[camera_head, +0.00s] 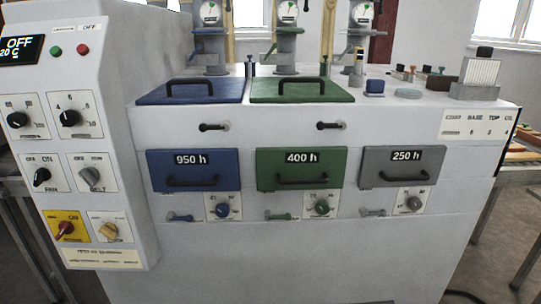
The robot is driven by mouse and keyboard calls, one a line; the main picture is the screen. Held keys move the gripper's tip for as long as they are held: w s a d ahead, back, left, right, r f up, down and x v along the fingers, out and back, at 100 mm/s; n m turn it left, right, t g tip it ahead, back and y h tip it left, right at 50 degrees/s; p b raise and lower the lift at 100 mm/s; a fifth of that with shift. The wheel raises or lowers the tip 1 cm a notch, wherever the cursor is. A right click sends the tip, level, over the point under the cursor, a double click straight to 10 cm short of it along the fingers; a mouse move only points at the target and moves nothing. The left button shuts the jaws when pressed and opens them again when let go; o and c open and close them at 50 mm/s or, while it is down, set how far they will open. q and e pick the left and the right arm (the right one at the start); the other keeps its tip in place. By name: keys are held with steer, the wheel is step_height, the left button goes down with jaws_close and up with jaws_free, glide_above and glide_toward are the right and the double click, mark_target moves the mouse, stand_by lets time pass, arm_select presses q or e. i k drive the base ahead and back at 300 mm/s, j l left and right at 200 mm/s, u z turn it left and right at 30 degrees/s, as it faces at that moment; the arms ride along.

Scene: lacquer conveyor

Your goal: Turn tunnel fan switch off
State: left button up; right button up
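The fan switch (41,177) is a black rotary knob on a white plate labelled FAN, on the left control panel. Its plate has OFF at the upper left and ON at the upper right. The knob looks tilted toward the upper right, the ON side, but its pointer is too small to be sure. Neither of my grippers shows in the head view, and nothing touches the knob.
The grey belt switch (90,176) sits right of the fan switch. A red knob (66,228) on a yellow plate and a yellow knob (108,231) are below. Two black dials (70,118) are above. The space before the panel is clear.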

mark_target(42, 174)
steer(key=j+z, duration=0.35)
steer(key=j, duration=1.1)
steer(key=u, duration=1.4)
steer(key=l, duration=0.4)
steer(key=i+l, duration=0.15)
steer(key=l, duration=0.2)
steer(key=l+z, duration=0.1)
steer(key=l, duration=0.3)
steer(key=i+l, duration=0.15)
steer(key=l, duration=0.25)
